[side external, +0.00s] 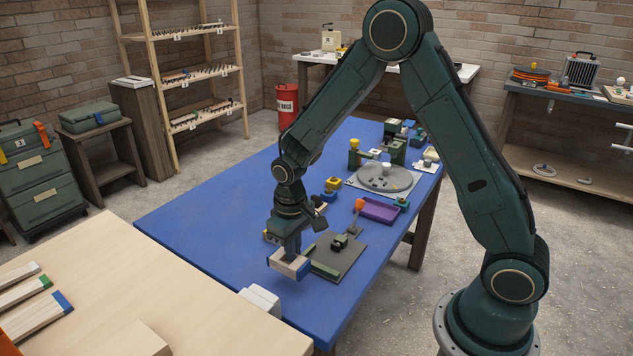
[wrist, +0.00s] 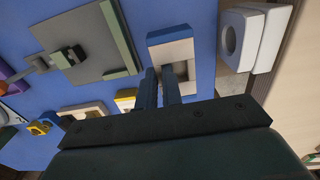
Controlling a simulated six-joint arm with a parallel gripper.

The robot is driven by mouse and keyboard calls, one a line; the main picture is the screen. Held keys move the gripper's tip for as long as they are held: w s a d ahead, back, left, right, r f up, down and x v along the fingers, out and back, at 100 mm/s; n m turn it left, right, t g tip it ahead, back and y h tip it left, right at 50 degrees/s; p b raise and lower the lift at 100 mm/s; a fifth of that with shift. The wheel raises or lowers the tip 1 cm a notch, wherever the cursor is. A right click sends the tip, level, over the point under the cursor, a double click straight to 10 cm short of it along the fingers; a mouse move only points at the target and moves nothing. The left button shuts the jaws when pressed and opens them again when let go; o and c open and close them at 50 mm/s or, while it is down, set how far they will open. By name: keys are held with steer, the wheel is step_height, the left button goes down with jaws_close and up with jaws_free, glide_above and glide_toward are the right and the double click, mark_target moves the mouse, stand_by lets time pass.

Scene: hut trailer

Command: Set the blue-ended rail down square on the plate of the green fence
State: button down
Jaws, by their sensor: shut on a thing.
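My gripper (side external: 290,252) is shut on a pale wooden rail (side external: 283,264) with a blue end (side external: 304,271), over the near part of the blue table. The rail also shows at the fingertips in the wrist view (wrist: 184,51). I cannot tell whether its underside touches the table. The dark grey plate (side external: 345,260) lies just right of the gripper, with a low green fence (side external: 325,271) along its near-left edge. In the wrist view the plate (wrist: 88,35) and the green fence (wrist: 119,38) are left of the rail, which is apart from the fence.
A dark clamp (side external: 340,242) stands on the plate. An orange-topped handle (side external: 359,205), purple tray (side external: 380,210) and round grey turntable (side external: 384,178) lie beyond. A white thing (side external: 260,301) sits nearby. Several rails (side external: 30,296) lie on the pale table at left. The blue table's left side is clear.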

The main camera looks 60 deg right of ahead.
steer(key=w+d+r, duration=0.2)
steer(key=w+r, duration=0.9)
steer(key=r, duration=0.3)
steer(key=shift+r+n, duration=0.25)
steer(key=shift+n, duration=0.15)
step_height(320, 180, down, 16)
steer(key=shift+r, duration=0.1)
stand_by(0.3)
steer(key=shift+f, duration=1.95)
steer(key=shift+f, duration=0.2)
steer(key=c, duration=1.6)
jaws_free()
